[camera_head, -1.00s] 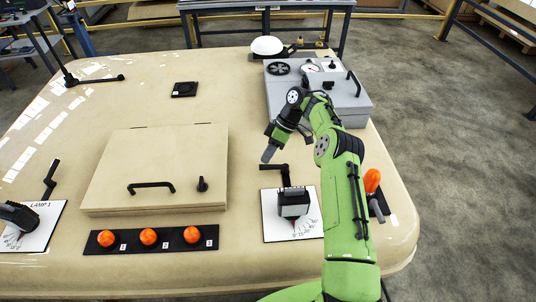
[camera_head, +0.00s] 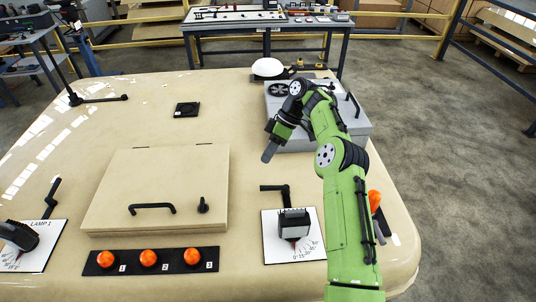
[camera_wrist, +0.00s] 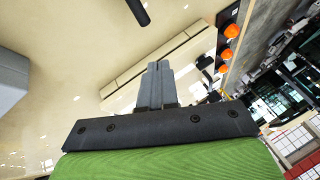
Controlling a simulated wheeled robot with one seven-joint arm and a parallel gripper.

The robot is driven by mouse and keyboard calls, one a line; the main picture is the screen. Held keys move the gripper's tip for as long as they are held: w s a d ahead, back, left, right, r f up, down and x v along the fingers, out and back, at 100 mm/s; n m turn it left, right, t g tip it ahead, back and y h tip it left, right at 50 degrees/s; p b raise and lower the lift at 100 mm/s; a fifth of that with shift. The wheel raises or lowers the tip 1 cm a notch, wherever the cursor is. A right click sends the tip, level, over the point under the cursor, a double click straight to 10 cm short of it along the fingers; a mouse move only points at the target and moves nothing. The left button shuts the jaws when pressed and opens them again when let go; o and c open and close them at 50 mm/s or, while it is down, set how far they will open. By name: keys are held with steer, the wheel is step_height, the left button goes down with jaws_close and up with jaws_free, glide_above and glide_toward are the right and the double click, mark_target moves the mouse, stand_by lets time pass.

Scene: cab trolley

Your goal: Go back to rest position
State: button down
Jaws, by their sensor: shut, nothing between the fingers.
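My gripper (camera_head: 267,153) is shut and empty, held in the air above the table between the beige lidded box and the grey box. In the wrist view its closed fingers (camera_wrist: 155,85) point at the beige box. My green arm reaches up from the bottom right of the head view and bends left at the top. The fingers touch nothing that I can see.
The beige table (camera_head: 90,120) bears a beige box (camera_head: 150,180) with a black handle, a strip of orange buttons (camera_head: 150,260), a dial with a crank (camera_head: 293,222), a second dial at left (camera_head: 20,236), and a grey box (camera_head: 352,125). The table's far left is mostly clear.

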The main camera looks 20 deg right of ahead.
steer(key=s+a+r+m+t+h, duration=0.1)
steer(key=s+a+r+m+h, duration=0.1)
steer(key=s+a+r, duration=0.45)
steer(key=s+a+r+m+t+h, duration=0.15)
steer(key=s+r, duration=0.25)
steer(key=r, duration=0.5)
steer(key=s+d+m+t+h, duration=0.1)
steer(key=s+d+m+t, duration=0.1)
steer(key=s, duration=1)
steer(key=s+d+f+m+t+h, duration=0.1)
steer(key=s+d+m+t+h, duration=0.1)
steer(key=s+m, duration=0.5)
steer(key=s+d+t, duration=0.1)
steer(key=s+d, duration=0.1)
steer(key=s, duration=0.3)
steer(key=shift+s+f, duration=0.15)
steer(key=shift+s, duration=0.15)
